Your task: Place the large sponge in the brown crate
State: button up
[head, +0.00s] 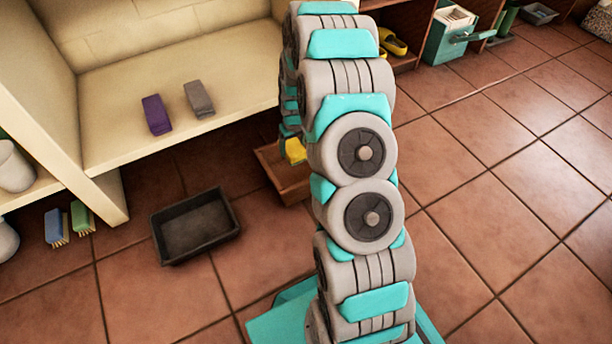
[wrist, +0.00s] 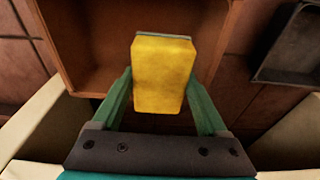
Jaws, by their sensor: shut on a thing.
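A yellow sponge (wrist: 161,75) is held between the two fingers of my gripper (wrist: 163,100), as the wrist view shows. The gripper is shut on it. The brown crate (wrist: 75,50) lies beyond and below the sponge in the wrist view, and its inside looks empty where I see it. In the head view the sponge (head: 295,150) shows as a small yellow patch at the brown crate (head: 290,187), partly behind my arm. My arm hides the gripper and much of the crate there. I cannot tell the sponge's exact height over the crate.
A dark grey tray (head: 195,226) stands on the floor left of the crate. A purple block (head: 157,114) and a grey block (head: 198,98) lie on the cream shelf (head: 110,85). A blue brush (head: 56,227) and a green brush (head: 82,217) stand at the left. The tiled floor at right is clear.

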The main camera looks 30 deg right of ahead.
jog(key=d+f, duration=0.3)
jog(key=d, duration=0.1)
jog(key=b, duration=0.2)
send_near(303, 170)
jog(key=f, duration=0.3)
jog(key=w+f, duration=0.1)
jog(key=f, duration=0.1)
jog(key=shift+f, duration=0.3)
jog(key=shift+f, duration=0.15)
jog(key=o, duration=1.1)
